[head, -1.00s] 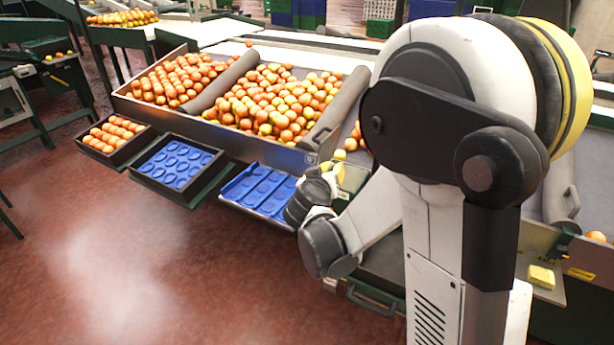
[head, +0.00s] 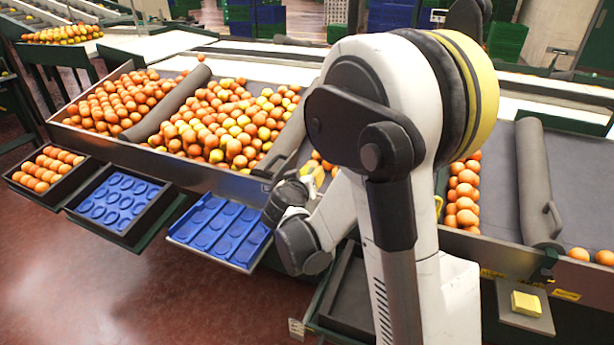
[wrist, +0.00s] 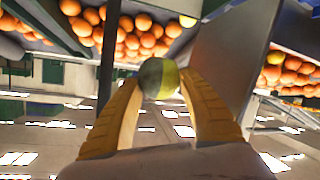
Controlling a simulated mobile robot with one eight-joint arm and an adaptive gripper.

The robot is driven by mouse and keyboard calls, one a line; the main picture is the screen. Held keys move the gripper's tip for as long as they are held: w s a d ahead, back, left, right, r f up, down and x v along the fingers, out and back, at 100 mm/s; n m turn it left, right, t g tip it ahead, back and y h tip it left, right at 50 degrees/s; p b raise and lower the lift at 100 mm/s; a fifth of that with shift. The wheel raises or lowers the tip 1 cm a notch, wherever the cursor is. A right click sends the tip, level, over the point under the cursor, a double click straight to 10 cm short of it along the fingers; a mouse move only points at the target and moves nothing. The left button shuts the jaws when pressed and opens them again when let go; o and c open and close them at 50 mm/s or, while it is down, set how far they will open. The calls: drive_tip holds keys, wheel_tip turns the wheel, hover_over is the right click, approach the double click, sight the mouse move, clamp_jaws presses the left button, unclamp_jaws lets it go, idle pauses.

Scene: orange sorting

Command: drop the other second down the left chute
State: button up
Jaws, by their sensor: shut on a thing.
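My gripper (wrist: 160,82) is shut on a fruit (wrist: 158,78) in the wrist view, one yellow finger on each side. The fruit is dull grey-green on the left and yellow-green on the right. In the head view my gripper (head: 318,174) is partly hidden by my wrist, and the held fruit cannot be made out. It is by the front edge of the sorting table (head: 215,183), right of the blue tray. I cannot pick out the left chute with certainty.
Oranges (head: 225,125) fill the table's left bays, split by a grey padded divider (head: 170,105). Blue trays (head: 218,232) and a crate of oranges (head: 47,170) hang in front. A dark empty box (head: 350,295) is below my arm. A yellow block (head: 525,303) lies at right.

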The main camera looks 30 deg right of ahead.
wheel_tip(320, 180, down, 6)
drive_tip(key=b, duration=0.4)
drive_tip(key=shift+s+a, duration=0.15)
drive_tip(key=o, duration=1.2)
drive_tip(key=shift+r, duration=0.15)
drive_tip(key=v, duration=1.2)
drive_tip(key=s+a+n+g+y, duration=0.1)
drive_tip(key=s+a+y, duration=0.3)
drive_tip(key=s, duration=0.5)
drive_tip(key=s+a+r+n+g+y, duration=0.1)
drive_tip(key=s+a+n+g+y, duration=0.1)
drive_tip(key=s+a+y, duration=0.3)
drive_tip(key=s+a+n, duration=0.1)
drive_tip(key=s, duration=0.3)
drive_tip(key=shift+r+g, duration=0.25)
drive_tip(key=shift+g, duration=0.05)
